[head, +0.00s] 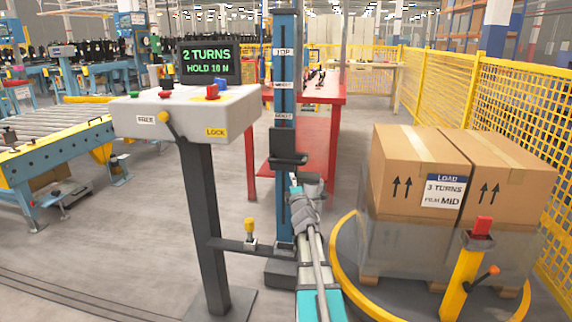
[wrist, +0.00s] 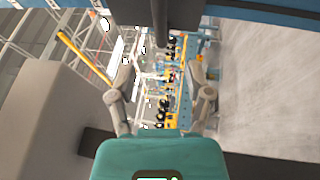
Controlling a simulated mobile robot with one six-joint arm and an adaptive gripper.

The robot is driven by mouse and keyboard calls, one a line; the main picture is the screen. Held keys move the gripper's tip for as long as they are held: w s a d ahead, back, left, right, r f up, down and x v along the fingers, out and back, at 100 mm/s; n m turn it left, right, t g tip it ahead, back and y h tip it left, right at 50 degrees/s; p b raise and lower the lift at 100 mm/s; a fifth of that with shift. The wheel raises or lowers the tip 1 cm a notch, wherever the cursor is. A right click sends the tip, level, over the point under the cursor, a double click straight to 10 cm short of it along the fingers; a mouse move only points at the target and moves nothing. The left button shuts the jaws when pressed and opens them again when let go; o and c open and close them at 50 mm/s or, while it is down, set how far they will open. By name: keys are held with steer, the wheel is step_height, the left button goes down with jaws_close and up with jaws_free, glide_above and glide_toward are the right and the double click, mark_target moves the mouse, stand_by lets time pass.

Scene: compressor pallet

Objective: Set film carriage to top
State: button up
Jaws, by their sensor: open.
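The film carriage (head: 288,160) is a dark block on the blue mast (head: 284,100). It sits below the mast's lowest white label, well under the TOP label (head: 283,51). My gripper (head: 296,182) is just below and right of the carriage in the head view, with its fingertips partly hidden by my arm. In the wrist view my gripper (wrist: 161,95) has its two fingers wide apart, with nothing held between them. A dark bar (wrist: 159,35) shows beyond the fingertips; I cannot tell whether it belongs to the carriage.
A control console (head: 186,110) stands left of the mast; its screen (head: 208,63) reads "2 TURNS". Taped cartons (head: 415,165) with a "3 TURNS, FILM MID" label stand on the turntable (head: 345,262) at right. A red table (head: 335,110) stands behind. A yellow-knobbed lever (head: 250,229) is low left.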

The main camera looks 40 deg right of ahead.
mark_target(285, 163)
steer(key=p+x, duration=0.2)
steer(key=x, duration=1.1)
steer(key=shift+w+d, duration=0.2)
steer(key=shift+w, duration=0.1)
jaws_close()
steer(key=shift+a, duration=0.15)
steer(key=shift+r, duration=0.15)
